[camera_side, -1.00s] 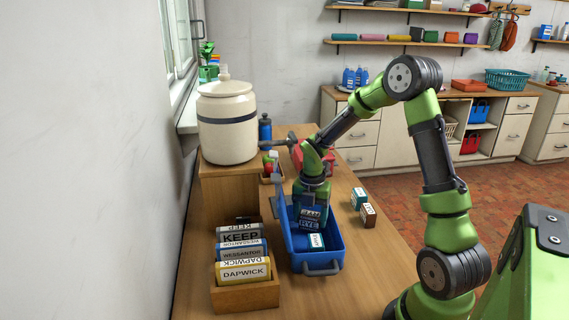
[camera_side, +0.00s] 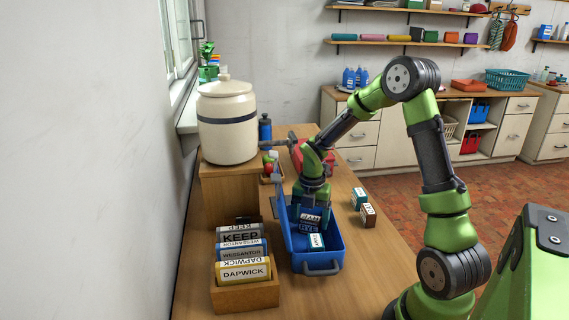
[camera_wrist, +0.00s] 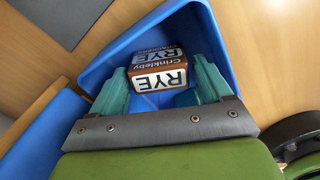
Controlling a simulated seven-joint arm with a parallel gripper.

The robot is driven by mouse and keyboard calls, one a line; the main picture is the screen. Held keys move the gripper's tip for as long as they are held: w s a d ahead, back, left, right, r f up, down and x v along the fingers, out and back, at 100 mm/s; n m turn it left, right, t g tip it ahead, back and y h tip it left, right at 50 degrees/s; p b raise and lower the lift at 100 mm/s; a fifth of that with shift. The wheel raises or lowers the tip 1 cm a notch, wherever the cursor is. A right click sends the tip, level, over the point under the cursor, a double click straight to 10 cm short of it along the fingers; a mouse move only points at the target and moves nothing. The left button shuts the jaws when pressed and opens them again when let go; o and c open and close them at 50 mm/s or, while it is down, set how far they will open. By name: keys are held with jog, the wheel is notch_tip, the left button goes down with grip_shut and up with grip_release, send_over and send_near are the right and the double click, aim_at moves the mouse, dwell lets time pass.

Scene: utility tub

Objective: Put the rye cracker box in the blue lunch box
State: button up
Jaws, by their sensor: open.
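The rye cracker box (camera_side: 309,224) is dark brown with a white RYE label and sits inside the open blue lunch box (camera_side: 323,268). In the wrist view, the rye cracker box (camera_wrist: 158,69) lies between the two teal fingers of my gripper (camera_wrist: 160,78), which are open with room beside the box. The lunch box (camera_wrist: 132,44) surrounds it there. In the side view, my gripper (camera_side: 311,206) reaches down into the lunch box from behind, and its fingertips are partly hidden. The underside of the cracker box is hidden.
A wooden holder (camera_side: 246,296) of labelled packs stands left. Bare table lies at the front right.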

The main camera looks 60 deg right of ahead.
aim_at(310, 218)
notch_tip(310, 218, up, 11)
jog(key=s+a+r+m+t+y, duration=0.1)
jog(key=s+a+r+m+t, duration=0.2)
jog(key=a+m, duration=0.6)
jog(key=s+a+r+m+t+y, duration=0.1)
jog(key=s+a+r+m+t, duration=0.3)
jog(key=m, duration=1.2)
jog(key=s+a+r, duration=0.3)
jog(key=s+a, duration=0.2)
jog(key=a, duration=0.1)
jog(key=shift+a+r+m, duration=0.25)
jog(key=shift+a+m, duration=0.05)
